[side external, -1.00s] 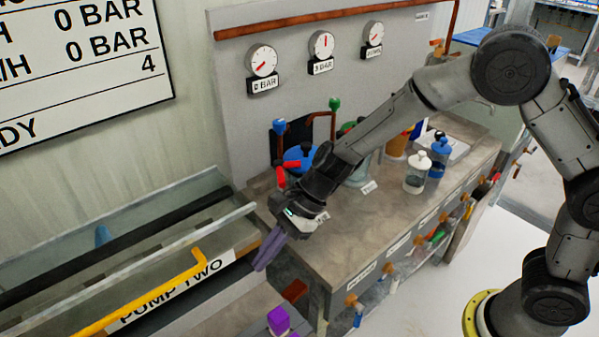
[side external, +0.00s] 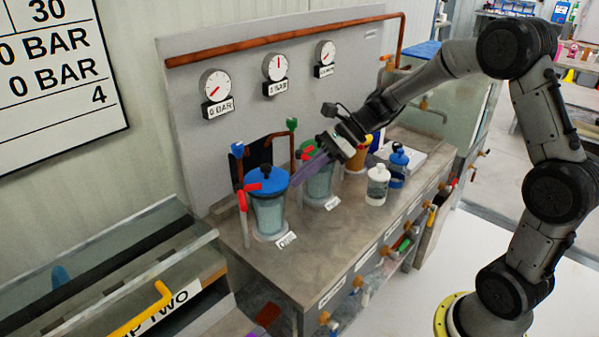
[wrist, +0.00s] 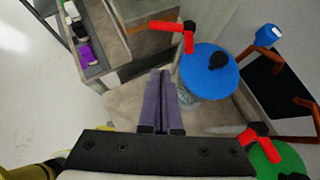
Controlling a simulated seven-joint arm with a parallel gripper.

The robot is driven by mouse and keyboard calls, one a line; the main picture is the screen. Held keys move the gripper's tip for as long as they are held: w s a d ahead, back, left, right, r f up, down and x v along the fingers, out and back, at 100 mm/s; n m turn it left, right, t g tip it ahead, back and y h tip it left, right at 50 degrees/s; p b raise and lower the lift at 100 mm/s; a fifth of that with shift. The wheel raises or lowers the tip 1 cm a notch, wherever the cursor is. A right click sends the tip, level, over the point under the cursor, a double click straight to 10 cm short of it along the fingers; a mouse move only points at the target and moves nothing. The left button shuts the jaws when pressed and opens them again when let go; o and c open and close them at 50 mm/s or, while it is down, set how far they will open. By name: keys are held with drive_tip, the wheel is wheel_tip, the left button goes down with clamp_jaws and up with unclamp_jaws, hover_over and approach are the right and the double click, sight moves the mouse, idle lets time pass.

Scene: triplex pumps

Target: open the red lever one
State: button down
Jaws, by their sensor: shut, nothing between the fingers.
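A red lever (side external: 249,188) stands at the left side of the blue-lidded vessel (side external: 267,208), with one arm pointing down and one pointing sideways. It shows at the top of the wrist view (wrist: 188,36), beside the blue lid (wrist: 208,72). A second red lever (side external: 306,153) is by the green-lidded vessel (side external: 320,183), and shows at lower right in the wrist view (wrist: 254,133). My gripper (side external: 295,180) has purple fingers, shut and empty. It is raised between the two vessels, pointing down-left, apart from the first lever. The wrist view shows its fingers together (wrist: 161,73).
A black knob (wrist: 218,60) tops the blue lid. Blue (side external: 237,150) and green (side external: 291,124) valve knobs stand on pipes behind. White (side external: 377,186) and blue (side external: 398,166) bottles stand to the right. The bench front (side external: 300,268) is clear.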

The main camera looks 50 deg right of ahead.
sight(245, 204)
drive_tip(key=w+a+f, duration=0.3)
drive_tip(key=w+a, duration=0.1)
drive_tip(key=a, duration=0.3)
drive_tip(key=shift+w+a+f, duration=0.2)
drive_tip(key=shift+w+a, duration=0.15)
drive_tip(key=shift+a, duration=0.05)
drive_tip(key=shift+s+a+m+t+h, duration=0.1)
drive_tip(key=shift+a+m+t+h, duration=0.45)
drive_tip(key=shift+m, duration=0.25)
drive_tip(key=shift+w+a, duration=0.2)
drive_tip(key=shift+a, duration=0.9)
